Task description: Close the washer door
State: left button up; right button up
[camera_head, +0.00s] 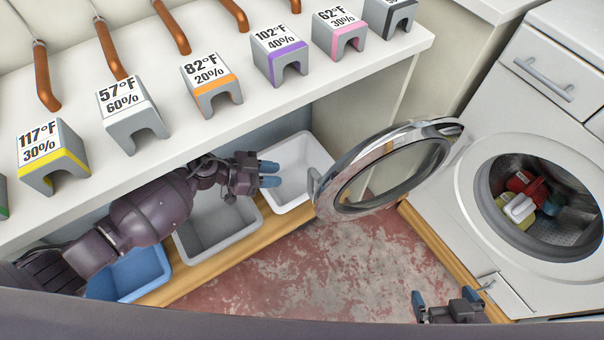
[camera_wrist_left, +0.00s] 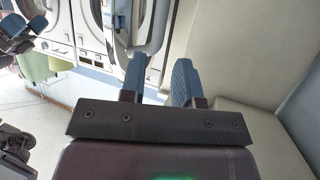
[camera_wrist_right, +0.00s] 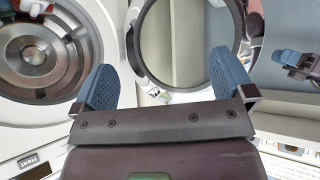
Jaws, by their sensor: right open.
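The washer (camera_head: 455,205) stands at the right in the head view, with several colored items (camera_head: 525,198) in its drum. Its round door (camera_head: 395,172) has a silver rim and clear glass and stands wide open, swung out to the left. The door ring also shows in the right wrist view (camera_wrist_right: 135,48), right of the drum opening (camera_wrist_right: 85,50). My left gripper (camera_head: 270,174) is open and empty, left of the door and apart from it. My right gripper (camera_head: 446,298) is open and empty, below the door and in front of the washer; its fingers show apart in the right wrist view (camera_wrist_right: 165,88).
A white counter (camera_head: 180,140) with several labeled, colored blocks and brown hooks runs along the left. Below it are a white bin (camera_head: 312,150), a grey bin (camera_head: 215,255) and a blue bin (camera_head: 140,275). The reddish floor (camera_head: 340,265) between bins and washer is clear.

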aim_at(311, 177)
pick_arm(q)
jog(key=b+x, duration=0.3)
jog(key=x, duration=0.7)
jog(key=shift+a+f, duration=0.1)
jog(key=shift+f, duration=0.1)
jog(key=shift+d, duration=0.35)
jog(key=shift+w, duration=0.1)
pick_arm(e)
jog(key=shift+w+a+f+n, duration=0.2)
jog(key=shift+f+n, duration=0.1)
jog(key=shift+f, duration=0.45)
pick_arm(q)
grip_shut()
pick_arm(e)
jog(key=shift+s+f, duration=0.1)
jog(key=shift+s, duration=0.05)
